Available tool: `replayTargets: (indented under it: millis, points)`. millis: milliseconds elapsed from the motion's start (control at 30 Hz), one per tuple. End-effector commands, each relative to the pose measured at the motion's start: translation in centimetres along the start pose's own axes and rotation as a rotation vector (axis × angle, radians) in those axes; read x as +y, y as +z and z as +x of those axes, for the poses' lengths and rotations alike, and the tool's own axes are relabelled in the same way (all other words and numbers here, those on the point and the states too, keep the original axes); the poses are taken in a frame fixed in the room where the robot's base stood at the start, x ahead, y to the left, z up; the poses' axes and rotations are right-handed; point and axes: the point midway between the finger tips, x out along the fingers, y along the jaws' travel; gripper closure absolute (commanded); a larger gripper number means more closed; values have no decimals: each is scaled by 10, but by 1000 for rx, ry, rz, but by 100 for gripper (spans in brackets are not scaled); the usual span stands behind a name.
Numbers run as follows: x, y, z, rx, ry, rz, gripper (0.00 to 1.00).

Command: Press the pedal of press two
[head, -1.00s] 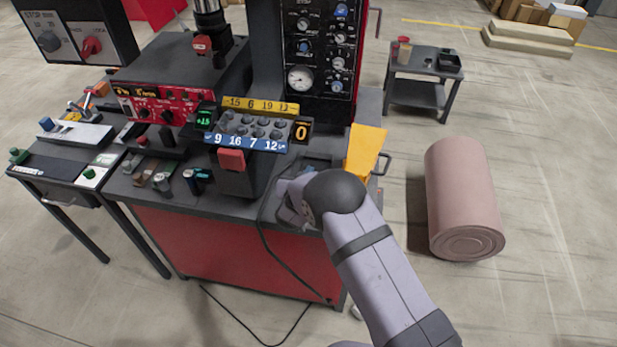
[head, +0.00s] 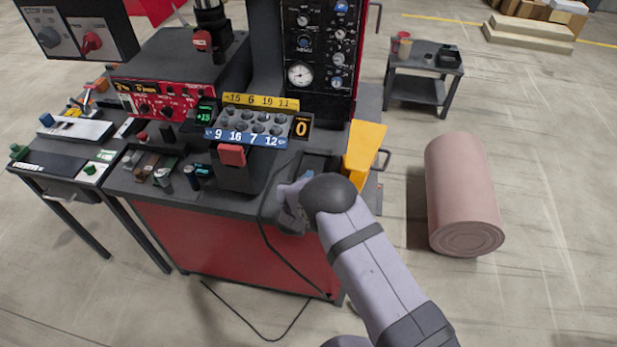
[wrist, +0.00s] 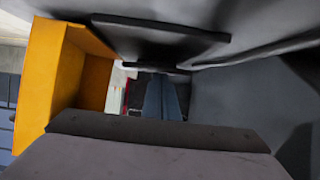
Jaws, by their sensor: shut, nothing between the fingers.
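Press two's pedal cannot be picked out for certain. A dark boxy unit (head: 320,163) stands on the press table (head: 237,205), beside the orange-yellow guard (head: 364,150), partly behind my arm. My gripper (head: 291,220) is low at the table's front edge, left of the guard, mostly hidden by my wrist. In the wrist view my gripper (wrist: 160,132) fills the bottom, shut and empty. The guard (wrist: 50,85) stands close on the left there, and a dark plate (wrist: 160,36) spans the top. Contact cannot be told.
A button panel (head: 250,130) with a red block stands left of my arm. A black cable (head: 285,258) hangs down the table front. A side table (head: 65,160) is at the left.

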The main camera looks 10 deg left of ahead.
Motion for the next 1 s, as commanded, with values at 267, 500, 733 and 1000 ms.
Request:
replayTargets:
  millis: [267,500,733,1000]
  points:
    - [0,33,6,-11,-1,-4,100]
    - [1,37,4,-19,0,-8,100]
    - [1,36,3,-20,0,-8,100]
    - [1,9,-7,-8,0,-4,100]
